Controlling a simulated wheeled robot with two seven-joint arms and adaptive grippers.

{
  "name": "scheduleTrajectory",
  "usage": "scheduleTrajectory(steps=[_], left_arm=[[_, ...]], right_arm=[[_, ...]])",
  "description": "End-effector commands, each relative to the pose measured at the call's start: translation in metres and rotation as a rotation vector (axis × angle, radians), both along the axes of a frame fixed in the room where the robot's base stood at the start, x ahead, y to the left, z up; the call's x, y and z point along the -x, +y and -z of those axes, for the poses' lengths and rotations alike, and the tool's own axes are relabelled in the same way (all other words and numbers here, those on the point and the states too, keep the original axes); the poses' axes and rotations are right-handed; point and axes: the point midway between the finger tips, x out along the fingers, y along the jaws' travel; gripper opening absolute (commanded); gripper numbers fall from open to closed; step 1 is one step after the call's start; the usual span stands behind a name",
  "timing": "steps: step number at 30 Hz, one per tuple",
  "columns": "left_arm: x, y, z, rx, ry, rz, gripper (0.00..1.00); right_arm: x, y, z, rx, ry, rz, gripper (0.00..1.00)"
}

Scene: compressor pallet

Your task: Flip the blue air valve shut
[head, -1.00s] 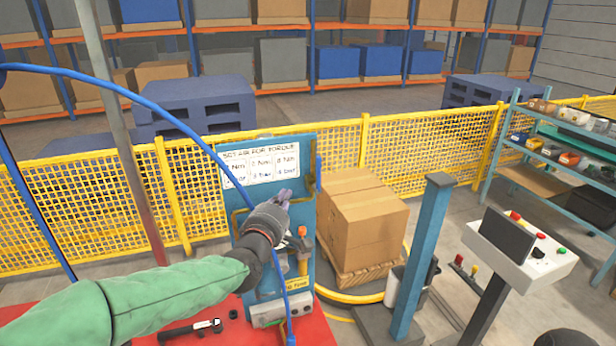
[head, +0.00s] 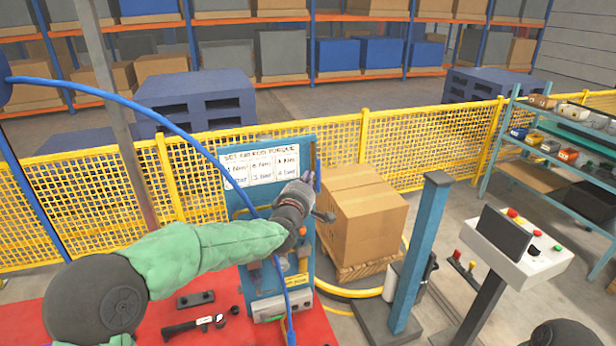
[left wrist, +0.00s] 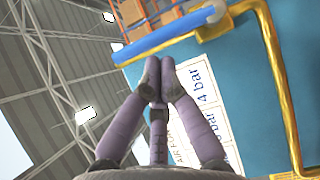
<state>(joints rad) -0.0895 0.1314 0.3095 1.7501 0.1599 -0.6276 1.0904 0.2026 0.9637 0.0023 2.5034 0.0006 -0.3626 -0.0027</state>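The blue air valve handle (left wrist: 168,37) is a long blue bar with a pale end, next to a yellow pipe (left wrist: 276,70) on the blue panel. My left gripper (head: 309,181) is at the upper right edge of the panel (head: 238,200) in the head view and hides most of the valve there. In the left wrist view its purple fingers (left wrist: 160,68) are drawn together at the tips with nothing between them. My right gripper is out of view.
A torque chart (head: 262,167) is on the panel. A blue hose (head: 165,115) arches in front of it. A cardboard box (head: 362,225) stands close on the right, with a blue post (head: 420,255) beyond. Tools lie on the red table (head: 170,295). A yellow fence (head: 420,145) runs behind.

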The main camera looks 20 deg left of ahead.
Motion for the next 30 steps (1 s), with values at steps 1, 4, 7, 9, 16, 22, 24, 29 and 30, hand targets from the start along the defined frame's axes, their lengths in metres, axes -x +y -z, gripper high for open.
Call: scheduleTrajectory(steps=[1,4,7,9,16,22,24,29,30], left_arm=[[-0.001,-0.001,0.0,0.0,-0.001,0.0,0.0],[-0.001,-0.001,0.0,0.0,-0.001,0.0,0.0],[-0.001,-0.001,0.0,0.001,-0.001,0.0,0.0],[-0.001,-0.001,0.0,0.001,-0.001,0.0,0.0],[-0.002,-0.001,-0.002,-0.012,0.009,0.0,0.0],[-0.003,-0.001,-0.004,-0.044,0.03,-0.001,0.0],[-0.003,-0.001,-0.004,-0.051,0.035,-0.001,0.0],[-0.004,0.0,-0.005,-0.071,0.048,-0.001,0.0],[-0.004,0.0,-0.005,-0.076,0.052,-0.001,0.0]], right_arm=[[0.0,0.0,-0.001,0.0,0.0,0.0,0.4],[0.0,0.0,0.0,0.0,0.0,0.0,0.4],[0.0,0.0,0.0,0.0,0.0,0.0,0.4],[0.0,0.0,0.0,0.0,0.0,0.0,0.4],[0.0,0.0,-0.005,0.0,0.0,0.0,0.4],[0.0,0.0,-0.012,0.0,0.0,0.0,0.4],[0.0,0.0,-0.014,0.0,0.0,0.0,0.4],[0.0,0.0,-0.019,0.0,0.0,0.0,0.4],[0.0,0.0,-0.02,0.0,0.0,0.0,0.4]])
